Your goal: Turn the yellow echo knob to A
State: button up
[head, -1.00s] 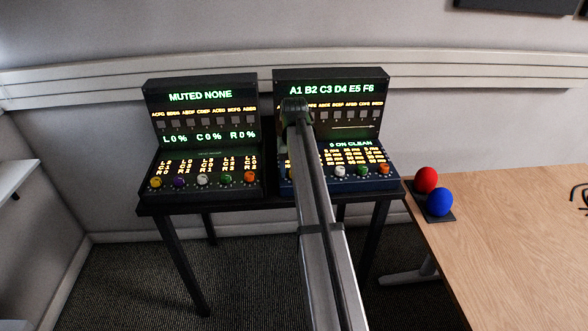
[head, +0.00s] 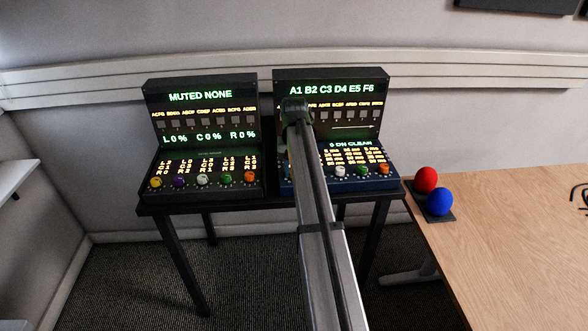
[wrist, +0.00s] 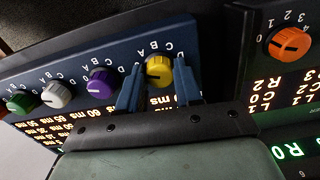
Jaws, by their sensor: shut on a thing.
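The yellow knob (wrist: 159,71) shows in the wrist view on a dark blue panel. A dark pointer line crosses its face, and I cannot tell which letter it marks. My gripper (wrist: 158,80) has one finger on each side of the knob and is shut on it. Letters A to D are printed around the knobs. In the head view my arm covers this knob and my fingers, in front of the left part of the right console (head: 345,75).
A purple knob (wrist: 99,82), a white knob (wrist: 56,95) and a green knob (wrist: 20,102) line the same panel. The left console (head: 200,85) has an orange knob (wrist: 290,43) near my gripper and another yellow knob (head: 155,183). A desk (head: 510,230) stands right.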

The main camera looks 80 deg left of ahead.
jog(key=shift+m, duration=3.1)
jog(key=o, duration=1)
jog(key=shift+o, duration=0.2)
notch_tip(320, 180, up, 14)
jog(key=shift+f, duration=0.1)
